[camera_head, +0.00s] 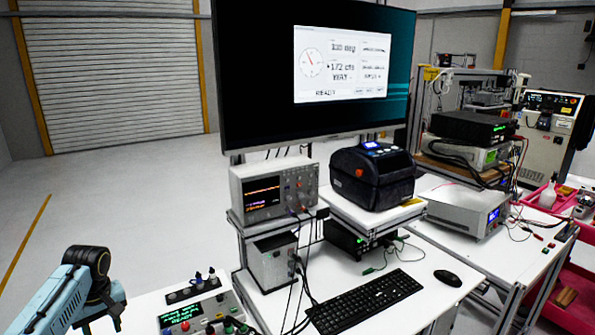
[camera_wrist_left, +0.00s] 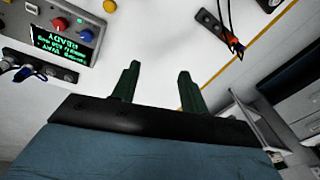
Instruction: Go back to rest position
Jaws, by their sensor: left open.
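My left arm (camera_head: 62,297) comes in at the lower left corner of the head view, light blue with a black joint, beside the front white table. My left gripper shows in the left wrist view (camera_wrist_left: 158,88), with two dark green fingers apart and nothing between them. A control box (camera_wrist_left: 58,28) with a green READY display and coloured knobs is at the upper left of that view, apart from the fingers. The same kind of box shows in the head view (camera_head: 186,317), right of my arm. My right arm and gripper are not in view.
A white bench holds a keyboard (camera_head: 365,301), a mouse (camera_head: 447,278), an oscilloscope (camera_head: 273,190) and a black printer-like device (camera_head: 372,177). A large monitor (camera_head: 240,75) stands behind and reads READY. Loose cables hang near the bench. The floor (camera_head: 110,215) at the left is clear.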

